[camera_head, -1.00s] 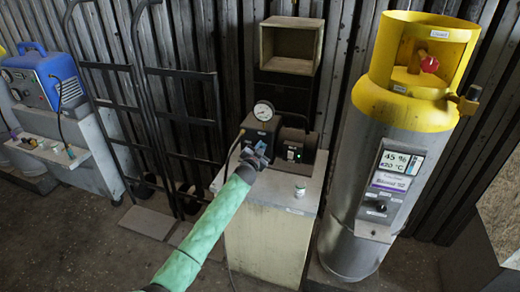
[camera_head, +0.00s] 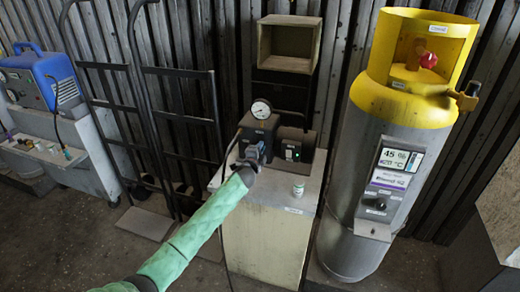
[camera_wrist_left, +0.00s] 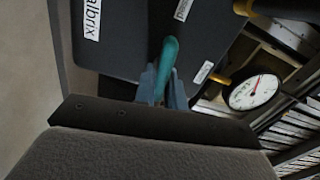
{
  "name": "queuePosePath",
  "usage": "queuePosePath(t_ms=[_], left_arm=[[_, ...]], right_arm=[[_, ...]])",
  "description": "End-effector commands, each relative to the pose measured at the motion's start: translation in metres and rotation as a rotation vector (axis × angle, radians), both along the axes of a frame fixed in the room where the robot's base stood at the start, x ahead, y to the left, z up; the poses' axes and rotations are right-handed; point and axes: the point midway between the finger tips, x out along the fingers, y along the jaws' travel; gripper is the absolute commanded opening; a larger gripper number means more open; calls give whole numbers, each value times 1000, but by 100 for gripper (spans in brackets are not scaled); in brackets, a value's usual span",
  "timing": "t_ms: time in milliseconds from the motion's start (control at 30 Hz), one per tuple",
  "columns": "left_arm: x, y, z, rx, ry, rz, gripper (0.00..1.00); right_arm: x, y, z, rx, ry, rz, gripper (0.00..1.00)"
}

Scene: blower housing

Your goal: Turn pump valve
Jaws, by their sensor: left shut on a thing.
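The pump (camera_head: 261,131) is a dark box with a round white gauge (camera_head: 261,109) on top, standing on a pale cabinet. My left gripper (camera_head: 255,153) is in front of the pump's face and hides part of it. In the left wrist view, its two blue fingers (camera_wrist_left: 163,88) are shut on a teal valve handle (camera_wrist_left: 169,52) that sticks out from the dark pump body (camera_wrist_left: 122,38). The pump gauge also shows in the left wrist view (camera_wrist_left: 254,91). The fingertips partly hide the handle's lower end. My right gripper is not in view.
The cabinet (camera_head: 255,235) also carries a black unit (camera_head: 297,146) with a green light and a small white jar (camera_head: 298,189). A yellow-topped gas cylinder (camera_head: 345,215) stands close on the right. Hand trucks (camera_head: 180,119) and a blue machine (camera_head: 42,80) are on the left.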

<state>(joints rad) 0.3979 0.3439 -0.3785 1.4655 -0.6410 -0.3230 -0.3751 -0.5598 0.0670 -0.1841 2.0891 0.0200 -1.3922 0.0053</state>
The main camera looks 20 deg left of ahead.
Motion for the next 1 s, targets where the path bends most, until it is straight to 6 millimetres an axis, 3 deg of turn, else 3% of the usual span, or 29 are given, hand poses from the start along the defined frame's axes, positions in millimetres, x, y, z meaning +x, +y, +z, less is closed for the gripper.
queuePosePath(t_ms=[300, 833, 867, 900, 967, 1000], left_arm=[[-1, -1, -4, 118, -1, -2, 0], [-1, -2, -5, 141, -2, -2, 0], [-1, -2, -5, 141, -2, -2, 16], [-1, -1, -5, 140, -2, -2, 24], [-1, -1, -5, 140, -2, -1, 34], [-1, -1, -4, 140, -2, -1, 34]], right_arm=[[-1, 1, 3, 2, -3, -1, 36], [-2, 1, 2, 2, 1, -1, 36], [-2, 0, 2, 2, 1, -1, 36], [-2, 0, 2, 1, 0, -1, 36], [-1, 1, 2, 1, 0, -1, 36], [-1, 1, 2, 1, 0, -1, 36]])
